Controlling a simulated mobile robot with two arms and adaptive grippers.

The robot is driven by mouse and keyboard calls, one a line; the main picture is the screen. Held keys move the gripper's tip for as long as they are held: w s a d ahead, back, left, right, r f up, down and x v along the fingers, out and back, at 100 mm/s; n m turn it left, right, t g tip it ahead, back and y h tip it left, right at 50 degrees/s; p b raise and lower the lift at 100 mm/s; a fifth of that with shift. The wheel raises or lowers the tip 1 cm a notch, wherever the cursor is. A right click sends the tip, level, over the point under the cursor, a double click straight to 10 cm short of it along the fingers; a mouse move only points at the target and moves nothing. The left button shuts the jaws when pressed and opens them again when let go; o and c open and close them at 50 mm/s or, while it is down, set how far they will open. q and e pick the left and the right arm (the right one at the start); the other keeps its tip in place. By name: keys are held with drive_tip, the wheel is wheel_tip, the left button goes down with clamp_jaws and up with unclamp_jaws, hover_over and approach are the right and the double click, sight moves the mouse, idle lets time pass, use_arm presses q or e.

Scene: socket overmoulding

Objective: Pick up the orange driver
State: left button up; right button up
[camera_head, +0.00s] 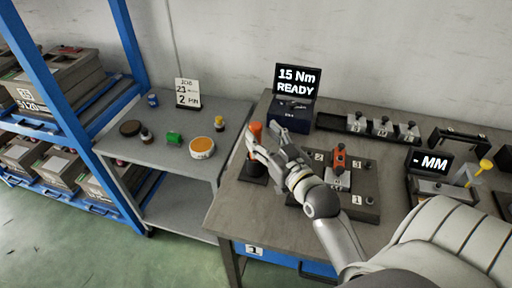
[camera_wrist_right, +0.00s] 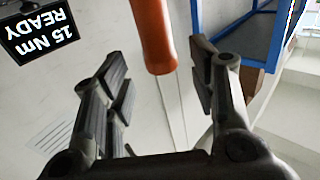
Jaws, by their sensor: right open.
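The orange driver (camera_head: 256,130) stands upright in a dark holder (camera_head: 252,170) near the left edge of the workbench. My right gripper (camera_head: 262,142) is open at the driver, its fingers reaching in from the right. In the right wrist view the driver's orange handle (camera_wrist_right: 153,35) hangs into the picture between the two open fingers (camera_wrist_right: 160,85), apart from both pads. I cannot tell from the head view whether a finger touches the driver. My left gripper is not in view.
A "15 Nm READY" display (camera_head: 297,82) stands behind the driver. A fixture block (camera_head: 362,195) with an orange-topped clamp lies to the right. A grey side table (camera_head: 165,120) holds several small items. A blue rack (camera_head: 75,110) with crates stands at the left.

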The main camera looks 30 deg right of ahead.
sight(259, 131)
drive_tip(key=w, duration=0.3)
drive_tip(key=shift+w+d+p, duration=0.1)
drive_tip(key=shift+w+p, duration=0.25)
drive_tip(key=shift+p, duration=0.05)
drive_tip(key=shift+w, duration=0.25)
drive_tip(key=c, duration=1.1)
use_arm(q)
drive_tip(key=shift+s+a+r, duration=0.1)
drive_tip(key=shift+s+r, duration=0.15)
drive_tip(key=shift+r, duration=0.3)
use_arm(e)
clamp_jaws()
